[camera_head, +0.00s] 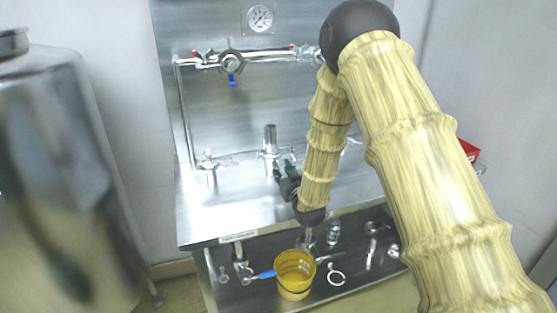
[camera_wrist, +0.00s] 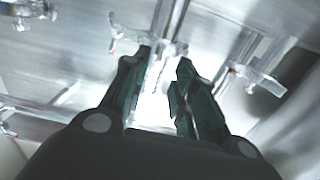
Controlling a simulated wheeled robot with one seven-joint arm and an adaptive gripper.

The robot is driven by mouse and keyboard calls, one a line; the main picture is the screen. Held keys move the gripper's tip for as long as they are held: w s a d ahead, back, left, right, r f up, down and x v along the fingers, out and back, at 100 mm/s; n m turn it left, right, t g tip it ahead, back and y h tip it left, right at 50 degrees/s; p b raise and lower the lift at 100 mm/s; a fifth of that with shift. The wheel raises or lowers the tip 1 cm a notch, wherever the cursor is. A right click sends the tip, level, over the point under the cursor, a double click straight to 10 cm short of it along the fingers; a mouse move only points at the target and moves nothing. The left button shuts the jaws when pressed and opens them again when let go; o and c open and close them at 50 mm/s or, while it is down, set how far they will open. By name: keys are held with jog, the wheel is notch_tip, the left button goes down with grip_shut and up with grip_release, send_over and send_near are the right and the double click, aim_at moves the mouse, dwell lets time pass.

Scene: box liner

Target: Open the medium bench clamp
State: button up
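Metal clamp-like fittings stand in a row on the steel bench; I cannot tell which is the medium one. The left fitting (camera_head: 208,165) has a small handle. The middle fitting (camera_head: 270,138) is a taller upright post. My gripper (camera_head: 284,170) is just right of the middle post, partly hidden by my arm. In the wrist view my gripper (camera_wrist: 160,85) is open, its two dark green fingers apart. A shiny metal bar (camera_wrist: 165,35) shows beyond and between the fingertips; contact is unclear. Another fitting with a red-tipped handle (camera_wrist: 255,68) is at the right of the wrist view.
A yellow cup (camera_head: 295,276) and several small fittings stand on the lower shelf (camera_head: 245,298). A pipe with a blue-handled valve (camera_head: 232,70) and a gauge (camera_head: 260,18) are on the back panel. A large steel tank (camera_head: 60,180) stands left.

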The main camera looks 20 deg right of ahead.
aim_at(277, 161)
jog(key=w+p, duration=0.1)
jog(key=w, duration=0.5)
jog(key=shift+a, duration=0.1)
jog(key=shift+c, duration=0.2)
grip_shut()
